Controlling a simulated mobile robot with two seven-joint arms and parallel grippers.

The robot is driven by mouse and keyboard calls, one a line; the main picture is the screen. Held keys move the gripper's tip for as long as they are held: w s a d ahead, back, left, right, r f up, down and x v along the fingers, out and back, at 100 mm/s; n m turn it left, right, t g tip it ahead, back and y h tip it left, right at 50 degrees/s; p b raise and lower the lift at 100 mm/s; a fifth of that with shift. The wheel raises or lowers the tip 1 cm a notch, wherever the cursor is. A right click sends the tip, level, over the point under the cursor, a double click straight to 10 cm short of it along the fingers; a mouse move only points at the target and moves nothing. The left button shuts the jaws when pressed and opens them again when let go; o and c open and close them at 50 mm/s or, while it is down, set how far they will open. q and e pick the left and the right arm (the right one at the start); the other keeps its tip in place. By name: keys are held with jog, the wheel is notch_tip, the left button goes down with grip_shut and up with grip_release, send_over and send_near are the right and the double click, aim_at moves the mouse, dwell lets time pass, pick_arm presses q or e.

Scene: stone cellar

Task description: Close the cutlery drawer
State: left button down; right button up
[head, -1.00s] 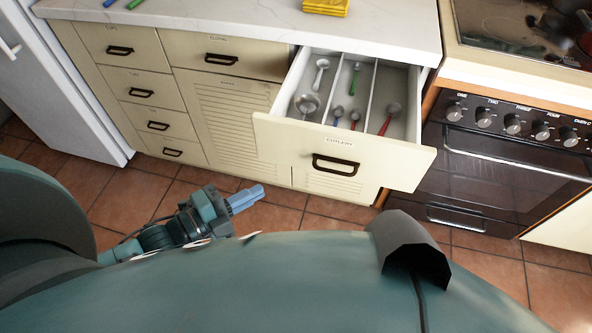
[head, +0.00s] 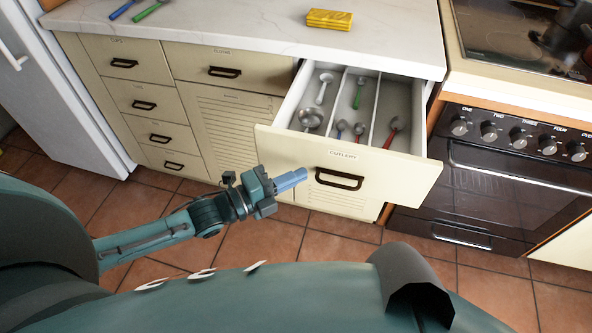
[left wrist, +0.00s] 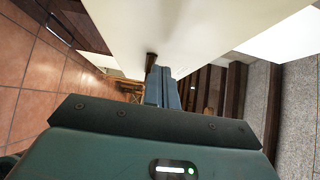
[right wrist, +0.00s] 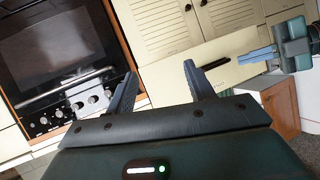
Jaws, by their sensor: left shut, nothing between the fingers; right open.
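The cutlery drawer (head: 400,173) stands pulled out from the cream cabinet, its labelled front with a dark handle (head: 339,178) facing me. Inside lie several spoons and a ladle in divided compartments. My left gripper (head: 302,174) is shut and empty, its blue fingers in front of the left part of the drawer front, just left of the handle; I cannot tell if they touch it. The left wrist view shows the shut fingers (left wrist: 162,85) close beside the cream front. My right gripper (right wrist: 160,82) is open and empty; its view shows the drawer front and handle (right wrist: 212,64) beyond it.
A black oven (head: 505,180) with knobs stands right of the drawer. A white counter (head: 230,22) above holds a yellow sponge (head: 329,19) and blue and green utensils. A white fridge (head: 75,100) stands at left. The tiled floor before the cabinet is clear.

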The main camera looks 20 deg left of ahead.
pick_arm(q)
jog(key=shift+w, duration=0.85)
pick_arm(e)
jog(key=shift+w+r, duration=0.15)
jog(key=shift+r, duration=0.1)
